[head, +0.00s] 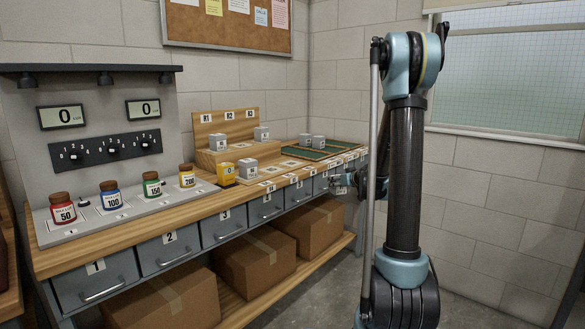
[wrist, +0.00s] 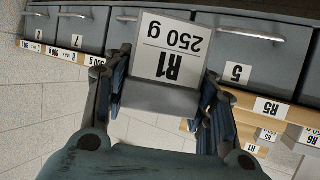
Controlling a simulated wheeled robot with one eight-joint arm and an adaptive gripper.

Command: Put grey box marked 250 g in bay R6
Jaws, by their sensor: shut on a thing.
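My gripper (wrist: 160,95) is shut on a grey box (wrist: 160,98) with a white label reading "R1 250 g", upside down in the wrist view. The box is between the two fingers, in front of the drawer fronts. In the head view my gripper (head: 345,184) is at the bench's far right front, partly hidden by my arm; the box cannot be made out there.
A stepped wooden rack (head: 228,126) holds grey boxes, with another box (head: 247,168) and a yellow container (head: 226,173) in front. More grey boxes (head: 318,142) stand near a green tray (head: 338,149). Coloured jars (head: 109,194) stand at left. Cardboard boxes (head: 255,258) fill the lower shelf.

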